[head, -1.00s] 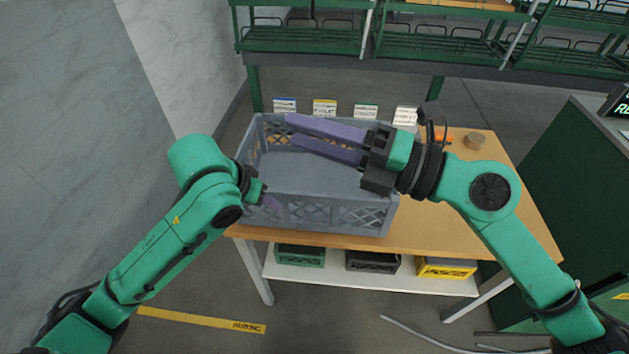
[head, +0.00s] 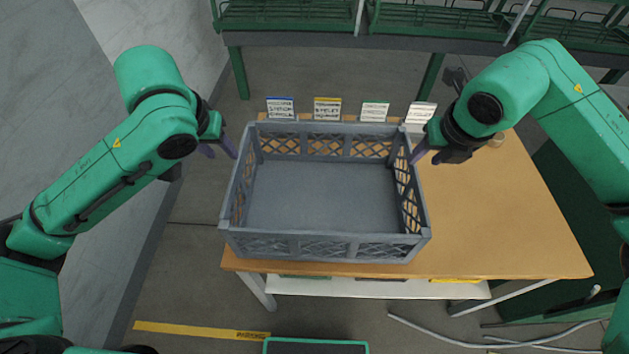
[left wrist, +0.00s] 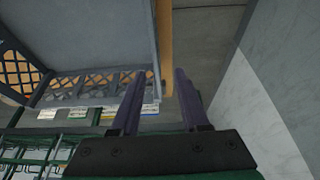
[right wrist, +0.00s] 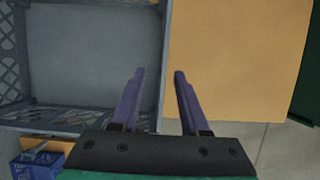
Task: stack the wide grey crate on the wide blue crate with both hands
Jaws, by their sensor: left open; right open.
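The wide grey crate (head: 325,245) stands upright and empty on the wooden table. It also shows in the left wrist view (left wrist: 90,25) and the right wrist view (right wrist: 95,50). My left gripper (head: 218,150) is open and empty by the crate's left wall. My right gripper (head: 428,156) is open and empty at the right wall. In the wrist views each gripper's fingers line up on either side of a wall's rim; I cannot tell their height over it. I cannot make out a wide blue crate in the head view. A blue crate (right wrist: 35,164) shows partly, low in the right wrist view.
The table (head: 500,220) is clear to the right of the crate. Several label cards (head: 327,108) stand along its back edge. A green wire rack (head: 440,25) is behind. A pale wall (head: 60,90) is at left, a green cabinet (head: 570,175) at right.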

